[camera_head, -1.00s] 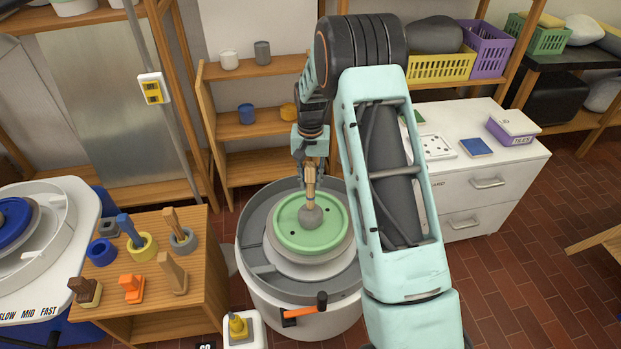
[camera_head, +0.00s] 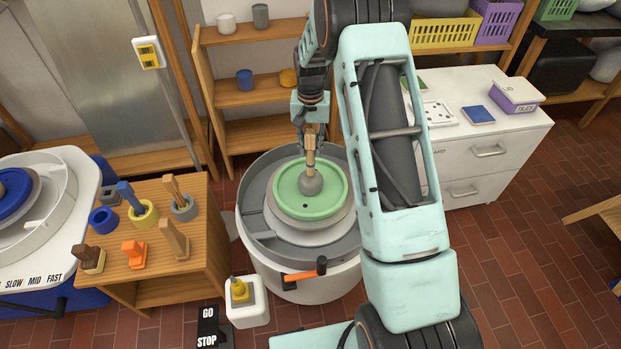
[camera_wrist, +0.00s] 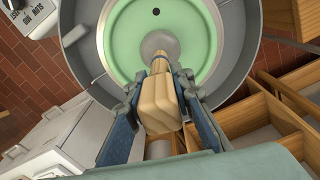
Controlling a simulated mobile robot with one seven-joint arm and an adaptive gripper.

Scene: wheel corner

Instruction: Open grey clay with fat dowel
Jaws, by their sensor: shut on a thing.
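The grey clay (camera_head: 311,186) is a rounded lump in the middle of the green round bat (camera_head: 288,206) on the potter's wheel. It also shows in the wrist view (camera_wrist: 156,43). My gripper (camera_head: 310,148) is above it, shut on the thick wooden dowel (camera_head: 311,167). In the wrist view, the dowel's pale block-like handle (camera_wrist: 158,101) sits between the blue-sided fingers. The dowel points down and its lower end meets the top of the clay. I cannot tell how deep it goes, and its tip is hidden.
A wooden stand (camera_head: 140,272) at left holds several tools in holders and rings. An orange-handled lever (camera_head: 305,273) is on the wheel's front. A GO/STOP pedal (camera_head: 208,328) and a white box with a yellow knob (camera_head: 240,292) stand nearby. A white cabinet (camera_head: 490,170) is at right.

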